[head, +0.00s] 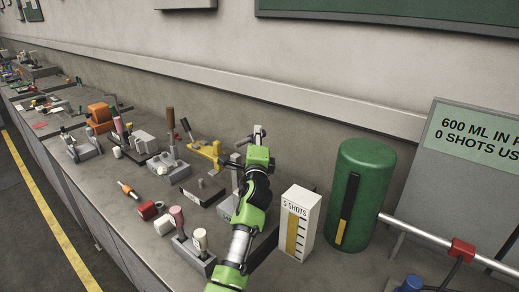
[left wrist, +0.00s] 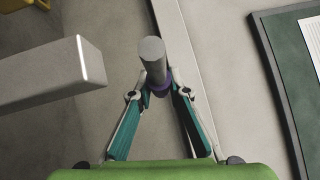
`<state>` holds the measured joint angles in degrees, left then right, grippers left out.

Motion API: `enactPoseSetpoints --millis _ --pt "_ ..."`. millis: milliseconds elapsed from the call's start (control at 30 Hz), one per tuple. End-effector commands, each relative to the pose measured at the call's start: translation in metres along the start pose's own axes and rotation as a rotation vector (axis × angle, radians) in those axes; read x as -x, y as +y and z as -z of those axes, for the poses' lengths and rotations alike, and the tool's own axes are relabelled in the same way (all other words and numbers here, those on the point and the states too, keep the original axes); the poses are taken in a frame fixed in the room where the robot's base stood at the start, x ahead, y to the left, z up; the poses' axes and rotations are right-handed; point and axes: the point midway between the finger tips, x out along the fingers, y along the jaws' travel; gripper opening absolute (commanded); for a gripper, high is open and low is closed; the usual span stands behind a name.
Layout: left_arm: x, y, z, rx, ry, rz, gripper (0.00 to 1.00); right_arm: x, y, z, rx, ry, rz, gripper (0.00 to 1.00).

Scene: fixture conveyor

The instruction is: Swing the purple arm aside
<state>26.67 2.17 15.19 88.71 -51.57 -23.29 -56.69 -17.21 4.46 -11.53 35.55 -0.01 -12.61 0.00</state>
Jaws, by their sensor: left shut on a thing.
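My left gripper (head: 257,138) stands upright over the bench, between the yellow fixture and the white shot box. In the left wrist view its two fingers (left wrist: 158,90) are closed around an upright grey rod (left wrist: 152,50). A purple band (left wrist: 160,84) shows on the rod between the fingertips. I take this to be part of the purple arm; the rest is hidden by the fingers and the green gripper body. A grey bar (left wrist: 45,75) juts in from the left, apart from the fingers. My right gripper is in neither view.
The white shot box (head: 298,222) and a green cylinder (head: 361,190) stand close on the right. A yellow fixture (head: 207,149) and grey lever blocks (head: 195,250) crowd the left. A wall (head: 200,105) runs behind the bench.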

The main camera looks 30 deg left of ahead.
Motion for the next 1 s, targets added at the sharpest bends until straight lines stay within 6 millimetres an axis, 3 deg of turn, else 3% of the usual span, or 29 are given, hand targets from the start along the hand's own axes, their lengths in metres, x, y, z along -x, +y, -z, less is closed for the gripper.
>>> enactPoseSetpoints --millis 67,433,467,500,867,1000 --pt "-0.001 0.002 0.0 0.0 -0.016 -0.002 0.0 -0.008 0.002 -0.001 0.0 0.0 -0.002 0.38" --pt "-0.001 0.0 -0.001 -0.002 -0.024 -0.006 0.0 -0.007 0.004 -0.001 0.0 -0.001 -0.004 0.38" --pt "-0.001 0.0 -0.001 -0.002 -0.024 -0.006 0.24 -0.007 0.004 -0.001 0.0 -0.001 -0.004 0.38" --pt "-0.001 0.0 -0.001 -0.002 -0.024 -0.006 0.34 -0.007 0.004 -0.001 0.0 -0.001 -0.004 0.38" --pt "0.0 0.001 -0.001 -0.003 -0.023 -0.005 0.34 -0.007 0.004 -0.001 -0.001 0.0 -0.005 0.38" --pt "0.012 0.002 -0.001 -0.003 -0.023 -0.006 0.34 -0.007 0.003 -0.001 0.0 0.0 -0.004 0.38"
